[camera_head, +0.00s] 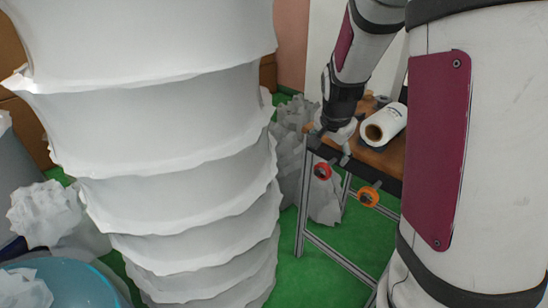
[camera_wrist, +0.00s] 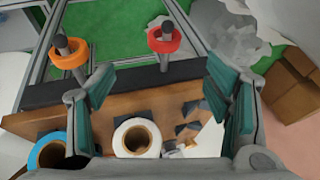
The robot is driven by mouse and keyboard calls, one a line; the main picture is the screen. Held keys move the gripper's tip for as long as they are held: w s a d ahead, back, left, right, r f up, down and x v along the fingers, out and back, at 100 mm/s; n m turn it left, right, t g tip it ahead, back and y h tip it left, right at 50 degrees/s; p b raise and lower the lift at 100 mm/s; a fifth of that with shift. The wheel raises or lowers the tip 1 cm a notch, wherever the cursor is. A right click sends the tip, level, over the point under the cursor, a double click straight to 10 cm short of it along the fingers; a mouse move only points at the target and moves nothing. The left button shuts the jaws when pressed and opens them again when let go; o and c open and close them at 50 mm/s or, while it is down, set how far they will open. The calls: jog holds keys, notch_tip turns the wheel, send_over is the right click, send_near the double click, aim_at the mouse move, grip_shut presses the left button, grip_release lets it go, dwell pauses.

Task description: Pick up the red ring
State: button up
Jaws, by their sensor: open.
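The red ring (camera_wrist: 164,48) hangs around a dark peg on the table's edge bar in the wrist view. It also shows small at the table's near corner in the head view (camera_head: 326,172). My gripper (camera_wrist: 160,68) is open, with its green-padded fingers wide apart. The ring appears between and beyond the fingertips, and nothing is held. In the head view my gripper (camera_head: 336,133) is partly hidden at the table's corner, above the red ring.
An orange ring (camera_wrist: 68,61) hangs on a neighbouring peg. A white roll (camera_wrist: 137,136) and a blue ring-shaped item (camera_wrist: 40,150) lie by the wooden tabletop (camera_wrist: 110,108). A large white pleated stack (camera_head: 170,130) fills the head view's left. Green floor lies below.

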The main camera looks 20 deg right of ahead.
aim_at(324, 167)
jog(key=shift+m, duration=0.3)
jog(key=b+x, duration=0.1)
jog(key=x, duration=0.2)
jog(key=b+x, duration=0.1)
jog(key=x, duration=0.2)
jog(key=b+x, duration=0.1)
jog(key=x, duration=0.2)
jog(key=shift+w, duration=0.45)
jog(key=shift+b+x, duration=1.15)
jog(key=shift+x, duration=2.15)
jog(key=shift+w+d+r, duration=0.1)
jog(key=shift+d, duration=0.1)
jog(key=shift+c, duration=0.3)
jog(key=c, duration=1.2)
